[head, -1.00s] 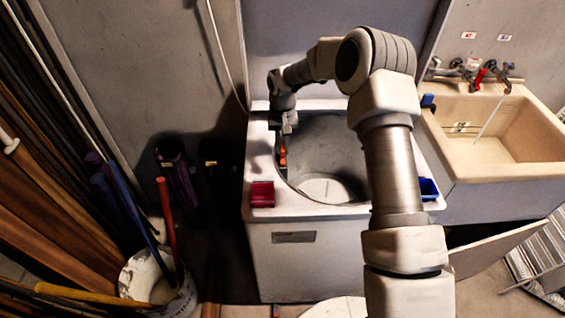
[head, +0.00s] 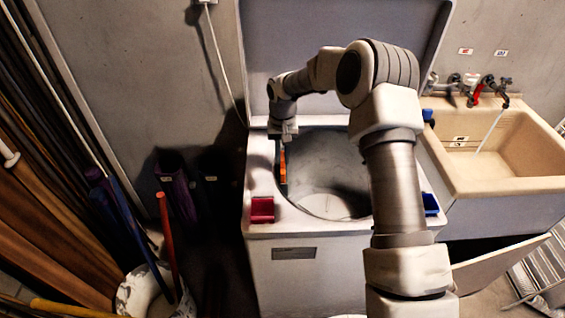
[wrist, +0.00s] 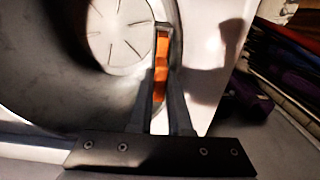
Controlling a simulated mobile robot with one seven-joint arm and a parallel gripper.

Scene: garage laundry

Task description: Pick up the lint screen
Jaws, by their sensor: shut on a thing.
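The lint screen, an orange strip with a dark edge (head: 283,168), stands upright at the left inner side of the washer tub. My gripper (head: 281,148) is above it, pointing down at the tub's left rim. In the wrist view my gripper (wrist: 161,78) has its two dark fingers on either side of the orange lint screen (wrist: 160,88), shut on it. The washer's round tub (head: 335,170) opens to the right of the screen. I cannot tell whether the screen is clear of any holder.
The washer's raised lid (head: 340,60) stands behind. A red box (head: 262,210) and a blue box (head: 431,205) sit on its top. A beige sink (head: 495,150) is at right. Poles and a bucket (head: 140,295) stand at left.

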